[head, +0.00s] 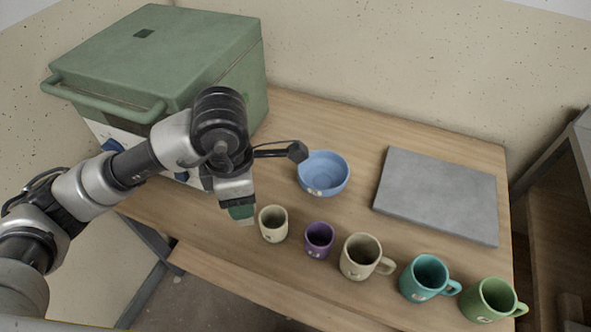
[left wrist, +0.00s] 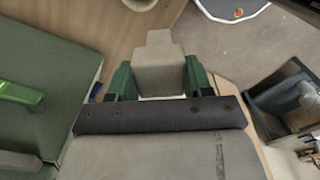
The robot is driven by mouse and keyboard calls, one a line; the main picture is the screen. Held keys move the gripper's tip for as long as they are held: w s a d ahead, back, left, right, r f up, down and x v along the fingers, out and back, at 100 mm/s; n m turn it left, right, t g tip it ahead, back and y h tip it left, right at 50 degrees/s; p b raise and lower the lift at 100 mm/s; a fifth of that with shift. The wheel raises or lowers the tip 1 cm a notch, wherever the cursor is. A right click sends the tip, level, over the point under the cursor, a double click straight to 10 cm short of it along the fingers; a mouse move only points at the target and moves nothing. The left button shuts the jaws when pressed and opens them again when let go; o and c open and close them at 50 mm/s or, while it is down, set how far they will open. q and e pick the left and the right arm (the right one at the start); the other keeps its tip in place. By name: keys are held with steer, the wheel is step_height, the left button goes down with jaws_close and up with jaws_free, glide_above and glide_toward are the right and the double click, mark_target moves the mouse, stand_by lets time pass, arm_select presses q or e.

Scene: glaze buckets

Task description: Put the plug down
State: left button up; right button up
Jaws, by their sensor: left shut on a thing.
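My left gripper (head: 240,212) is shut on the plug, a pale beige block (left wrist: 158,68) held between its green fingers in the left wrist view. In the head view the gripper points down near the table's front left edge, just left of a small cream cup (head: 273,224). Only a sliver of the plug shows below the fingers there, and I cannot tell whether it touches the table. My right gripper is in neither view.
A green kiln (head: 175,50) with a bar handle stands behind my left arm. A blue bowl (head: 323,174) and a grey slab (head: 437,195) lie on the wooden table (head: 345,125). A purple cup (head: 319,240), beige mug (head: 360,257), teal mug (head: 425,279) and green mug (head: 489,300) line the front.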

arm_select(q)
steer(key=n, duration=0.2)
steer(key=d+f+n+b, duration=0.1)
steer(key=n, duration=0.1)
steer(key=d+n+b, duration=0.1)
steer(key=n, duration=0.1)
steer(key=shift+d+f, duration=0.15)
steer(key=shift+f, duration=0.15)
steer(key=w+a+f+n, duration=0.1)
steer(key=w+a+f, duration=0.1)
steer(key=f, duration=0.1)
steer(key=w+a+f+n, duration=0.2)
steer(key=w+f, duration=0.1)
steer(key=f, duration=0.1)
steer(key=w+a+f+n+b, duration=0.1)
steer(key=w+a+f+n, duration=0.1)
steer(key=a+f, duration=0.1)
steer(key=shift+w+f, duration=0.3)
steer(key=shift+f, duration=0.35)
steer(key=shift+f, duration=0.1)
